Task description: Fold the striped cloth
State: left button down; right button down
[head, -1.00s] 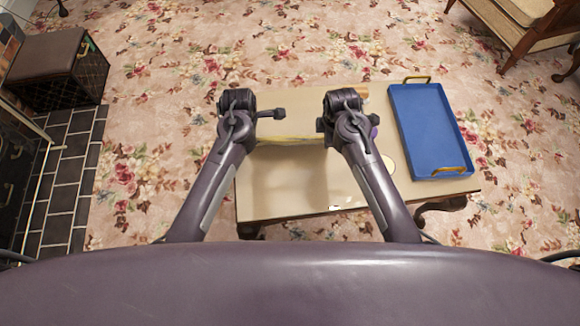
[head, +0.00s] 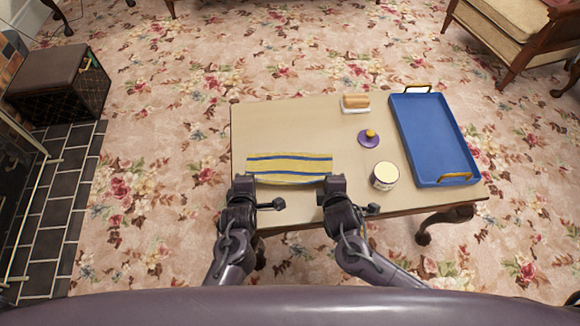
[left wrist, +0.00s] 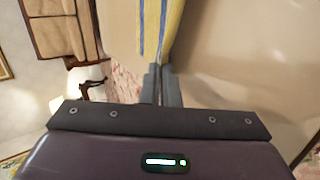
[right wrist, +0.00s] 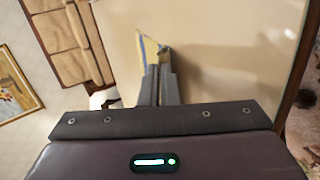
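The striped cloth (head: 290,168), yellow with blue stripes, lies as a wide band near the front left of the table (head: 270,120). Its near edge bows a little between my grippers. My left gripper (head: 243,182) is at its near left corner; in the left wrist view the cloth (left wrist: 155,25) runs down to the closed fingers (left wrist: 160,72). My right gripper (head: 334,184) is at its near right corner; in the right wrist view a narrow wedge of cloth (right wrist: 147,48) runs into its nearly closed fingers (right wrist: 158,72). The pinched edges are hidden between the fingers.
A blue tray (head: 432,135) with handles stands at the table's right. A purple lid with a yellow knob (head: 369,138), a white jar (head: 384,176) and a butter dish-like item (head: 355,103) stand between tray and cloth. The table behind the cloth is clear.

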pick_arm(q)
jog(key=shift+f, duration=0.1)
pick_arm(e)
jog(key=shift+f, duration=0.1)
pick_arm(q)
jog(key=c, duration=1.3)
grip_release()
pick_arm(e)
jog(key=c, duration=1.3)
grip_release()
pick_arm(q)
jog(key=s+r, duration=0.2)
jog(key=r, duration=0.1)
jog(key=s+r, duration=0.2)
jog(key=r, duration=0.1)
jog(key=s+r, duration=0.2)
jog(key=r, duration=0.1)
jog(key=shift+s+d, duration=0.1)
jog(key=shift+s, duration=0.05)
pick_arm(e)
jog(key=s+r, duration=0.2)
jog(key=r, duration=0.1)
jog(key=s+r, duration=0.2)
jog(key=r, duration=0.1)
jog(key=s+r, duration=0.2)
jog(key=r, duration=0.1)
pick_arm(q)
jog(key=shift+f, duration=0.15)
